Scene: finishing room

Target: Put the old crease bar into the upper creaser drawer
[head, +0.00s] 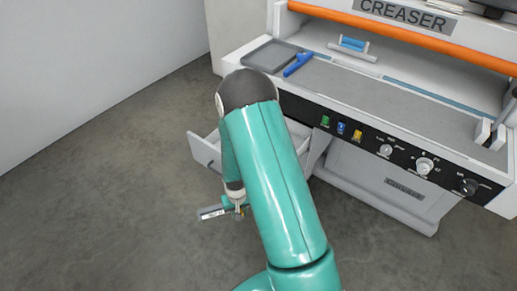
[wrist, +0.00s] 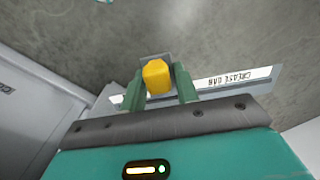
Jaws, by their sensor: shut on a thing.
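The crease bar (head: 211,213) is a short grey metal bar with a white label. It hangs below my arm in the head view, in front of and lower than the open drawer. In the wrist view the bar (wrist: 262,78) shows its "CREASE BAR" label and a yellow knob. My gripper (head: 240,207) is shut on it; in the wrist view the green fingers of my gripper (wrist: 160,85) stand either side of the knob. A light grey drawer (head: 204,153) is pulled out at the creaser's left; my arm hides much of it, including most of its inside.
The creaser (head: 405,24) stands at the right, with an orange roller and a control panel (head: 375,148). A blue-handled tool (head: 298,64) and a grey tray (head: 270,55) lie on its top. The grey floor (head: 110,190) at the left is clear up to the white wall.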

